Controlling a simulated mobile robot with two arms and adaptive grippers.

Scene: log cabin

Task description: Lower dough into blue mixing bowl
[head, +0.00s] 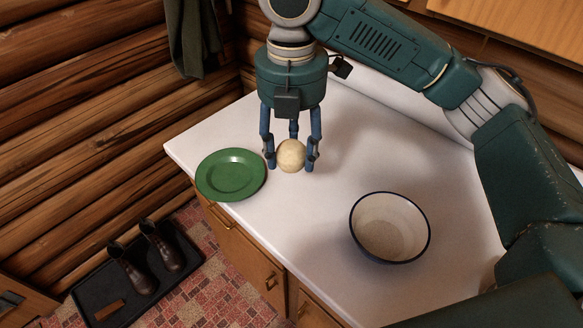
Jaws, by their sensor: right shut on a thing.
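A pale, round ball of dough (291,156) is between the fingers of my right gripper (290,160), which is shut on it. The gripper points down over the white counter, just right of the green plate. Whether the dough touches the counter, I cannot tell. The mixing bowl (390,198) stands upright on the counter, to the right and nearer the front edge. It is cream inside with a dark blue rim, and it looks empty. My right gripper is up and left of the bowl in the picture, apart from it. My left gripper is not in view.
A green plate (231,174) lies empty near the counter's left corner. The white counter (300,215) is clear between plate and bowl. Log walls rise behind and left. Dark boots (140,272) stand on a black tray on the floor. A dark cloth (192,38) hangs on the wall.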

